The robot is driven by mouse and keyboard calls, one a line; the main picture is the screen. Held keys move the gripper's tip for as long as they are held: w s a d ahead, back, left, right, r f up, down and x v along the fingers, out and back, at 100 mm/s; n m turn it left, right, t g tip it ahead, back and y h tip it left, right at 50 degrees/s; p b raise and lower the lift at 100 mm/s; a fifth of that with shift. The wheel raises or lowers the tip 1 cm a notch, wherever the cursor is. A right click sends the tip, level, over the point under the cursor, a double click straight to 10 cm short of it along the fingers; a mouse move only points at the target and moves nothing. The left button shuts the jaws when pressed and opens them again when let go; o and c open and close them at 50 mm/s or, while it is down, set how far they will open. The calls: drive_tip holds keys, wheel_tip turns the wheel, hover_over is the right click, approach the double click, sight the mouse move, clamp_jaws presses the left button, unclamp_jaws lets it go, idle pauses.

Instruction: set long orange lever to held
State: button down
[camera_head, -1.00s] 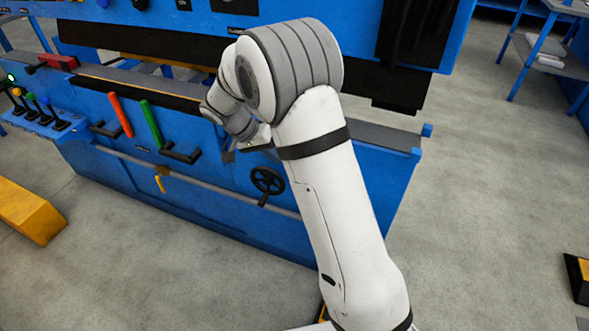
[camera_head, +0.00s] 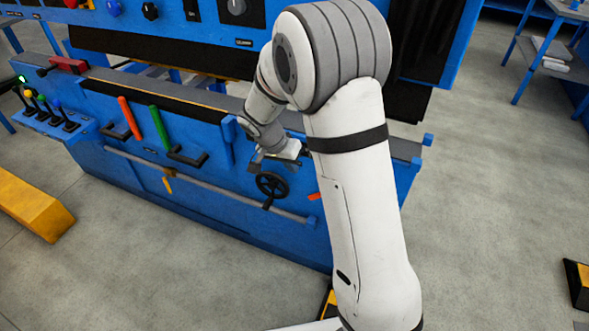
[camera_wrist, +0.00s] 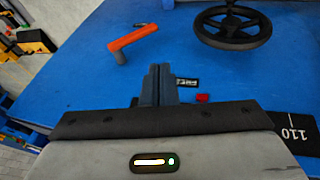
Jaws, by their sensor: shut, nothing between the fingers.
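An orange lever (camera_wrist: 132,40) with a long bar handle and a short stem stands out from the blue panel in the wrist view, left of the black handwheel. An orange tip (camera_head: 314,196), probably the same lever, shows beside my arm in the head view; the rest is hidden. An upright orange-red handle (camera_head: 130,118) is farther left on the machine front. My gripper (camera_wrist: 160,70) is shut and empty, its fingertips below and right of the orange lever in the wrist view, apart from it. In the head view my arm hides the fingertips. I cannot read any "held" mark.
The black handwheel (camera_head: 272,186) is close to my gripper and also shows in the wrist view (camera_wrist: 232,25). A green handle (camera_head: 159,128) and blue handle (camera_head: 228,141) stand left of my wrist. A rail (camera_head: 200,184) crosses the panel.

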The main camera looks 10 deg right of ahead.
drive_tip(key=shift+s+d+b+x, duration=0.2)
drive_tip(key=shift+s+b+x, duration=0.1)
drive_tip(key=shift+x, duration=1.5)
drive_tip(key=shift+s+d+b+x, duration=0.2)
drive_tip(key=shift+s+x, duration=0.15)
drive_tip(key=shift+x, duration=1.45)
drive_tip(key=shift+s+d+b+x, duration=0.15)
drive_tip(key=shift+s+b+x, duration=0.15)
drive_tip(key=shift+x, duration=1.5)
drive_tip(key=shift+r, duration=0.15)
